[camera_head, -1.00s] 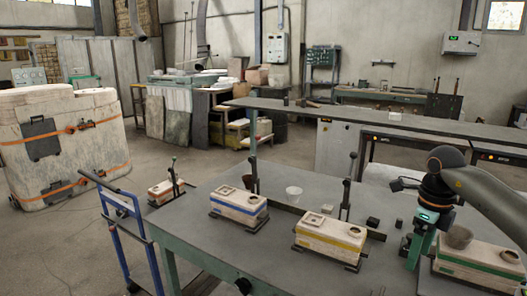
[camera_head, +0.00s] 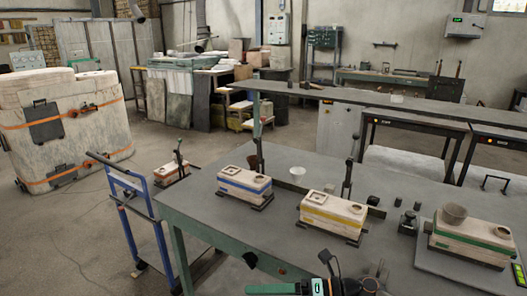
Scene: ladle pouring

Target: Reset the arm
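My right gripper (camera_head: 275,289), green with a black wrist, lies low at the bottom edge of the picture and points left. It is over the near edge of the table, partly cut off, and its finger gap does not show. It looks apart from the moulds and cups. A grey-brown cup (camera_head: 454,213) stands on the left end of the green-striped mould (camera_head: 470,241) at the right. A yellow-striped mould (camera_head: 333,216) and a blue-striped mould (camera_head: 244,186) stand farther left on the table. My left gripper is not in view.
The grey table (camera_head: 270,228) has free room in front of the moulds. A black block (camera_head: 408,222) and small dark pieces lie beside the green-striped mould. A blue trolley (camera_head: 131,205) stands left of the table.

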